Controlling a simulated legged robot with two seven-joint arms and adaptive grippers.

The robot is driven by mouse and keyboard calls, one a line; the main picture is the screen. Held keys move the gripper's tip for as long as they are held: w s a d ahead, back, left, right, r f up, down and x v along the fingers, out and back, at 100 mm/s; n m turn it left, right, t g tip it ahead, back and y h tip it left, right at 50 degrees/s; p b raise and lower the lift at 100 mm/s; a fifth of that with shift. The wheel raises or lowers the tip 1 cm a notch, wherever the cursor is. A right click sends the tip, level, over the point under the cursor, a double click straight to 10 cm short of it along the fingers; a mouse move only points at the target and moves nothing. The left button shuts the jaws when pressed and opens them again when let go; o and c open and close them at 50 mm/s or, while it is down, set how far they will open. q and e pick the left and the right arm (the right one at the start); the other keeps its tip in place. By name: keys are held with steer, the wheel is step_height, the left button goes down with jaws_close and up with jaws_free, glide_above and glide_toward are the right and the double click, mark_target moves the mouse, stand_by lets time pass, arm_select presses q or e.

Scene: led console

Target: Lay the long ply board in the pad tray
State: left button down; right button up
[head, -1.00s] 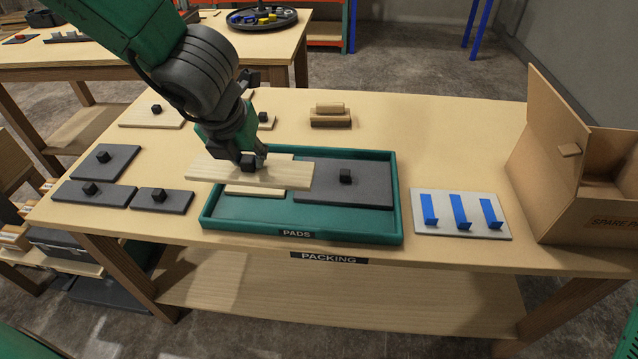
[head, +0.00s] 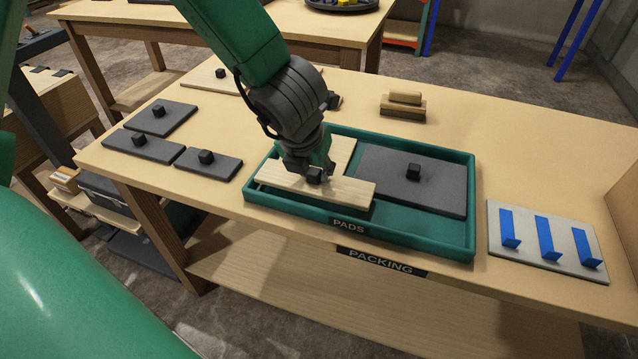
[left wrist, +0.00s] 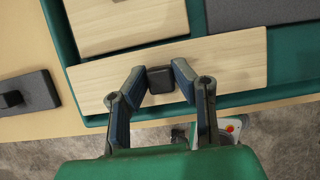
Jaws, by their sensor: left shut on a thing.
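The long ply board (head: 345,188) is pale wood with a black knob. My left gripper (head: 317,176) is shut on that knob, which also shows between the fingers in the left wrist view (left wrist: 160,82). The board lies level over the front left part of the green pad tray (head: 462,235), along its front wall. In the left wrist view the board's left end overlaps the tray's left wall; whether it touches the tray I cannot tell. A wider ply board (head: 343,150) lies behind it in the tray, partly hidden. A dark grey board (head: 440,192) fills the tray's right part.
Several dark knobbed boards (head: 162,118) lie left of the tray. A plate with blue brackets (head: 560,255) is to its right. A wooden block (head: 403,106) stands behind. A carton (head: 625,215) shows at the right edge.

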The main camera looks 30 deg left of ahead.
mark_target(323, 184)
arm_select(q)
step_height(323, 184, down, 3)
steer(key=shift+a+r+b, duration=0.15)
steer(key=shift+b, duration=0.2)
steer(key=shift+s+d+r, duration=0.1)
steer(key=shift+d, duration=0.95)
steer(key=c, duration=1.6)
jaws_free()
steer(key=shift+o, duration=1.4)
steer(key=shift+a, duration=0.9)
steer(key=shift+d+r, duration=0.1)
steer(key=shift+d, duration=0.1)
steer(key=v, duration=0.2)
steer(key=p+v, duration=0.1)
steer(key=v, duration=0.1)
steer(key=d+p+v, duration=0.1)
steer(key=v, duration=0.2)
steer(key=shift+w, duration=0.2)
steer(key=shift+p+v, duration=0.95)
steer(key=shift+v, duration=1.55)
arm_select(e)
steer(key=shift+d+r, duration=0.2)
steer(key=shift+r, duration=0.5)
steer(key=shift+d+r, duration=0.15)
steer(key=shift+r, duration=0.5)
arm_select(q)
steer(key=shift+s+a, duration=0.15)
steer(key=shift+a, duration=0.05)
arm_select(e)
steer(key=shift+a, duration=0.1)
